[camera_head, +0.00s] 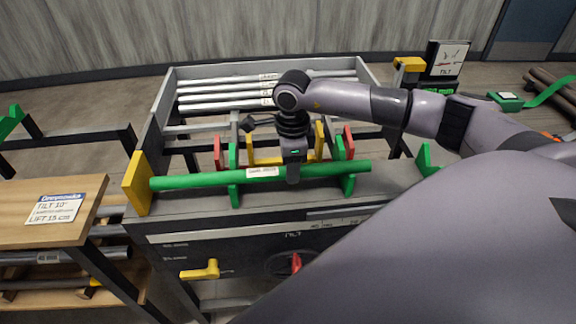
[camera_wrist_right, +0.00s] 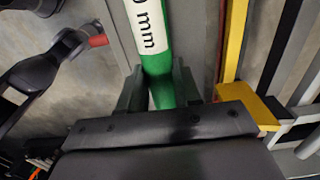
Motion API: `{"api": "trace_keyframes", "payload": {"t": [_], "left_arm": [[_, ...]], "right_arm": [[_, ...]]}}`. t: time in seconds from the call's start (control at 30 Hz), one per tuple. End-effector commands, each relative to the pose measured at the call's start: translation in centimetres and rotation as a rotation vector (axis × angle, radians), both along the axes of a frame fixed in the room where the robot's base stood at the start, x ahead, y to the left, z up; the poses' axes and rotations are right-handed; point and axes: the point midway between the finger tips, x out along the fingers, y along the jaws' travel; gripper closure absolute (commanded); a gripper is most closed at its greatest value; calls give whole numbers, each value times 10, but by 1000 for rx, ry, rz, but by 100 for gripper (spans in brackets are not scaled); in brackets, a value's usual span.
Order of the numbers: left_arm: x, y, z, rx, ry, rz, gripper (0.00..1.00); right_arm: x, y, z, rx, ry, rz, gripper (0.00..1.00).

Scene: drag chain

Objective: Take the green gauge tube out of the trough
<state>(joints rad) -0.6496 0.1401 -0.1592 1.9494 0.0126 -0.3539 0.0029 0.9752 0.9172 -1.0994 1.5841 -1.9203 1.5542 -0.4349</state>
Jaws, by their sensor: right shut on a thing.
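The green gauge tube (camera_head: 205,180) lies nearly level across the front of the grey bench, its left end close to a yellow end plate (camera_head: 137,184). A white label sits near its middle. Green upright brackets (camera_head: 234,160) stand along it; I cannot tell whether the tube rests on them or is just clear. My right gripper (camera_head: 292,176) comes down from above and is shut on the tube just right of the label. In the right wrist view the tube (camera_wrist_right: 160,82) runs between the fingers (camera_wrist_right: 160,95), its "mm" label beyond them. My left gripper is not in view.
White tubes (camera_head: 222,97) lie in the rack behind. Red and yellow brackets (camera_head: 320,140) stand just behind the tube. A yellow handle (camera_head: 200,270) and a red knob (camera_head: 296,263) are on the bench front. A wooden table with a sign (camera_head: 55,208) stands left.

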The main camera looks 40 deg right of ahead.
Motion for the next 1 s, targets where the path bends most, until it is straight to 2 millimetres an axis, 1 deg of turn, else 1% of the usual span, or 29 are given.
{"api": "trace_keyframes", "payload": {"t": [0.23,0.27,0.3,0.33,0.57,0.67,0.77,1.0], "left_arm": [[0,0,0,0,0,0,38],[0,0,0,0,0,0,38],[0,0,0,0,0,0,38],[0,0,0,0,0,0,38],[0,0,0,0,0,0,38],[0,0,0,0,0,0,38],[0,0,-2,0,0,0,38],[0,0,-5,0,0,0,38]], "right_arm": [[0,0,1,1,-2,1,100],[0,0,1,1,-2,1,57],[0,0,1,1,-2,1,44],[0,0,1,1,-2,1,37],[-1,0,-1,1,1,1,37],[0,0,3,1,-1,1,37],[0,0,13,1,-2,1,37],[0,-1,53,0,-4,1,37]]}}
